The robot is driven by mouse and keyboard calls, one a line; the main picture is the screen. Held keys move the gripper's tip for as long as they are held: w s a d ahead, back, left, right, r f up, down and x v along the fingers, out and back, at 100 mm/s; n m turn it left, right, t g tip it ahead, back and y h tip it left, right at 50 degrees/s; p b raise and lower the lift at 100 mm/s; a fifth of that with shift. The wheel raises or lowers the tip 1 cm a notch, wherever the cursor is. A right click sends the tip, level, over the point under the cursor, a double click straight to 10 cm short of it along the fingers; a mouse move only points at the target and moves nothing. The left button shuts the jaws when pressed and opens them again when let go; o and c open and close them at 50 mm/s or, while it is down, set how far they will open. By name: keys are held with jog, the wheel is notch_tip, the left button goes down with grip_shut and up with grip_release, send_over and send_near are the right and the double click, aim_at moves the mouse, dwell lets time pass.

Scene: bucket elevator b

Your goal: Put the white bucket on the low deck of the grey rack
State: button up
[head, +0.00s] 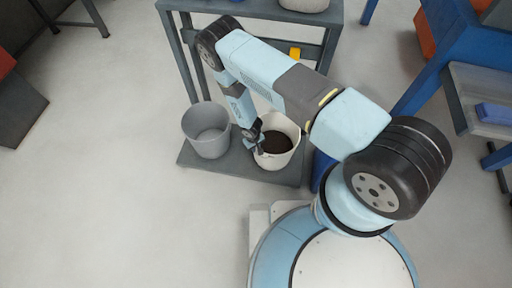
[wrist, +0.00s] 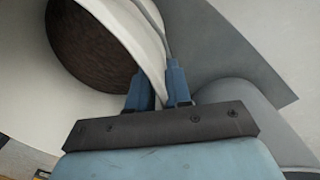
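The white bucket (head: 286,155), with dark brown contents, is upright over the right part of the low deck (head: 232,168) of the grey rack. It looks to rest on the deck, but a small gap beneath cannot be ruled out. My gripper (head: 254,142) is at the bucket's left rim. In the wrist view my gripper (wrist: 158,88) has one finger inside and one outside the white bucket's wall (wrist: 133,30), closed on the rim with no clear gap. The bucket's underside is hidden.
A grey bucket (head: 208,132) stands on the same deck, close to the left of the white one. The rack's upper shelf (head: 250,10) overhangs behind, with rack legs at the sides. A blue bench (head: 440,60) stands at right.

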jog(key=shift+o, duration=1.2)
notch_tip(320, 180, up, 12)
jog(key=a, duration=0.1)
jog(key=shift+s, duration=0.3)
jog(key=shift+r, duration=0.1)
